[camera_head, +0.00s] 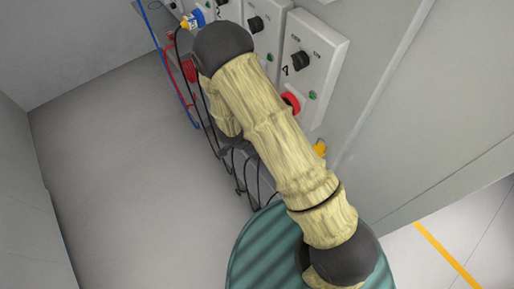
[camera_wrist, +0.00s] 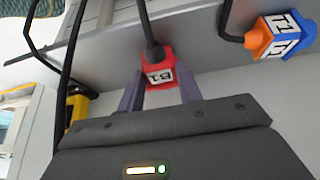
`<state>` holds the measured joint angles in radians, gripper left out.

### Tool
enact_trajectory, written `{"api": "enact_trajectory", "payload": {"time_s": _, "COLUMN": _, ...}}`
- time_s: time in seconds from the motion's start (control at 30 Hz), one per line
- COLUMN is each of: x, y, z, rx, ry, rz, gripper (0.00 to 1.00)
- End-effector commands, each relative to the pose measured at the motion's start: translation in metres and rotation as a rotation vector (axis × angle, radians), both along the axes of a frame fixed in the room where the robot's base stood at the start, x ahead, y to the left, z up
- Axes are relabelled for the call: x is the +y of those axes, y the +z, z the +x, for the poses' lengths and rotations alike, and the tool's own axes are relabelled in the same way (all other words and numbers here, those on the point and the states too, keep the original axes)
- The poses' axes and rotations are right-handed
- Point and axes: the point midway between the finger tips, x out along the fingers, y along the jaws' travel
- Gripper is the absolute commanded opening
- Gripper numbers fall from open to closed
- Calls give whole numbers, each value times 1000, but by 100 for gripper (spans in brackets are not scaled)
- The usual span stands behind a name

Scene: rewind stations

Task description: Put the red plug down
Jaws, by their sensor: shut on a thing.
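The red plug (camera_wrist: 155,76), with a white label and a thick black cable running up from it, is between the fingers of my gripper (camera_wrist: 160,85) in the wrist view. My gripper is shut on it. The plug lies near a grey surface (camera_wrist: 215,105); I cannot tell whether it touches it. In the head view my arm hides the gripper and the plug it holds.
An orange and blue plug (camera_wrist: 281,36) with white labels is to the right. A yellow thing (camera_wrist: 76,107) is at the left, beside a black cable. Wall boxes (camera_head: 308,62) with black knobs line the wall, with loose cables (camera_head: 242,180) below. Open floor (camera_head: 130,180) is at the left.

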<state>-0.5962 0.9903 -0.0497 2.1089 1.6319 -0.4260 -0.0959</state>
Motion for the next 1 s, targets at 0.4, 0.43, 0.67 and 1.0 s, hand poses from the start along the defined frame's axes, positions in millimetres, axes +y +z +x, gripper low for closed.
{"api": "enact_trajectory", "payload": {"time_s": 0.4, "x": 0, "y": -2, "z": 0, "rx": 0, "ry": 0, "rz": 0, "gripper": 55}}
{"api": "enact_trajectory", "payload": {"time_s": 0.43, "x": 0, "y": -2, "z": 0, "rx": 0, "ry": 0, "rz": 0, "gripper": 57}}
{"api": "enact_trajectory", "payload": {"time_s": 0.67, "x": 0, "y": -1, "z": 0, "rx": 0, "ry": 0, "rz": 0, "gripper": 57}}
{"api": "enact_trajectory", "payload": {"time_s": 1.0, "x": 10, "y": 28, "z": -7, "rx": -1, "ry": 0, "rz": 2, "gripper": 57}}
